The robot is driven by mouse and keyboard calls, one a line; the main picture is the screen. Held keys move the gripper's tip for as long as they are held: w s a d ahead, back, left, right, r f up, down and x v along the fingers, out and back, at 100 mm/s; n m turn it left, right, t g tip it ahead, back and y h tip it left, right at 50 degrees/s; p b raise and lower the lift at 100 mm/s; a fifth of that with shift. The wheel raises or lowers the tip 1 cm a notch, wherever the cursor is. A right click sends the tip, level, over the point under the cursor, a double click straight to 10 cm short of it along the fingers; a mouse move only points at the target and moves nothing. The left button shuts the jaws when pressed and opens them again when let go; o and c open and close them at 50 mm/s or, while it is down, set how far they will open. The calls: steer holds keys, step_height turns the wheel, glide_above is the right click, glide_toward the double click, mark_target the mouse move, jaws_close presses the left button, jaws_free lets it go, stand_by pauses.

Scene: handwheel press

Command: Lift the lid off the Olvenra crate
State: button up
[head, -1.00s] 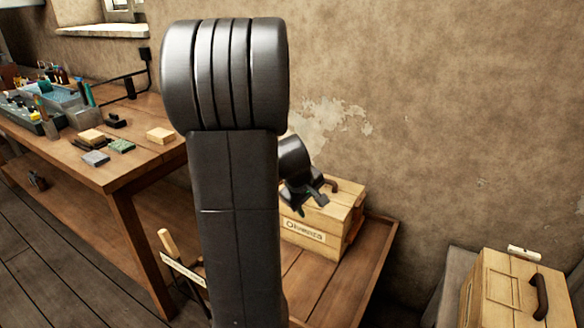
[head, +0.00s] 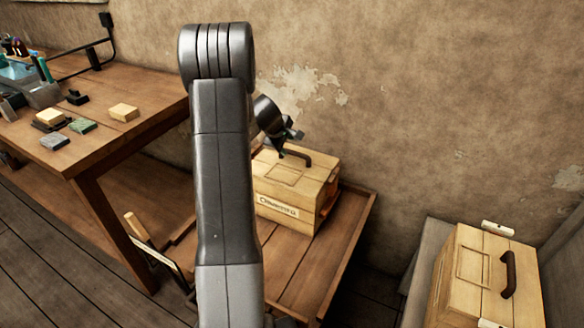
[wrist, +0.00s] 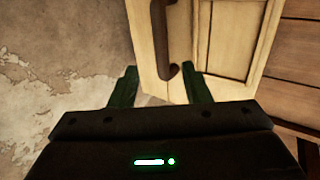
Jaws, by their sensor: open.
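The Olvenra crate (head: 279,209) is a pale wooden box with a label on its front, partly hidden by my arm in the head view. Its panelled lid (head: 322,171) is on it, with a dark brown handle (head: 296,157) on top. My gripper (head: 289,143) is open and empty, above the lid's back edge close to the handle. In the wrist view the lid (wrist: 222,85) lies beyond the fingers, and the handle (wrist: 163,45) is ahead of the gap between my fingertips (wrist: 160,80), apart from them.
The crate stands on a low wooden bench (head: 342,232) with a raised rim, against a plaster wall. A second lidded crate (head: 478,285) is at lower right. A workbench (head: 95,150) with small blocks is at left. A wooden-handled tool (head: 138,227) stands by the bench.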

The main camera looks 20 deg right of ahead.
mark_target(291, 152)
steer(key=shift+x, duration=3)
steer(key=shift+a, duration=0.15)
jaws_close()
